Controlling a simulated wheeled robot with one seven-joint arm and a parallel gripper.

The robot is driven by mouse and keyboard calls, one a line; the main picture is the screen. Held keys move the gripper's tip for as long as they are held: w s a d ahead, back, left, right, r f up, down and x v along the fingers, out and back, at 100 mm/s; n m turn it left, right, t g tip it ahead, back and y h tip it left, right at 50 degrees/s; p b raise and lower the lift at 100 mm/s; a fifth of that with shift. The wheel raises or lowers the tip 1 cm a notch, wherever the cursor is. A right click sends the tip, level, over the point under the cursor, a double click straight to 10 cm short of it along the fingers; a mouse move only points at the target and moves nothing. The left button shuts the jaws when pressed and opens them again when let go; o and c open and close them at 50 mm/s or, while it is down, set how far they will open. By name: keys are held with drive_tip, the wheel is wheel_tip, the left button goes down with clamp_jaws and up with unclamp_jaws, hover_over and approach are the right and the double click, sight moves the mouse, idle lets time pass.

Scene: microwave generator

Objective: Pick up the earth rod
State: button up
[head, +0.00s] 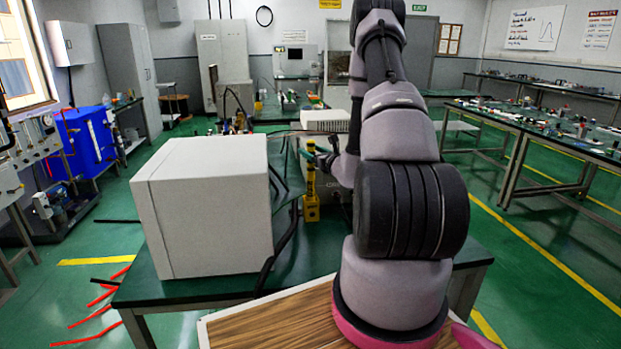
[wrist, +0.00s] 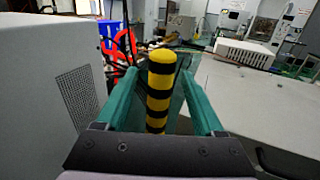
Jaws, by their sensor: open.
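The earth rod (head: 311,188) stands upright on the green table, between the large white box and a lower white unit. It is yellow with black bands and has a wider yellow foot. In the wrist view the earth rod (wrist: 161,78) shows its rounded yellow top between the two teal fingers. My gripper (wrist: 159,76) is open, with one finger on each side of the rod and some space visible beside it. In the head view my gripper (head: 311,150) is at the rod's upper part, partly hidden by my arm.
The large white box (head: 205,205) stands close to the left of the rod. A lower white unit (head: 343,170) is behind and right, partly hidden by my arm. Black cables (head: 278,250) lie on the green table (head: 310,262) beside the box.

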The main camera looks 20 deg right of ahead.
drive_tip(key=w, duration=0.3)
drive_tip(key=shift+w+a, duration=0.15)
drive_tip(key=shift+w, duration=0.2)
clamp_jaws()
drive_tip(key=shift+r, duration=0.1)
idle(1.0)
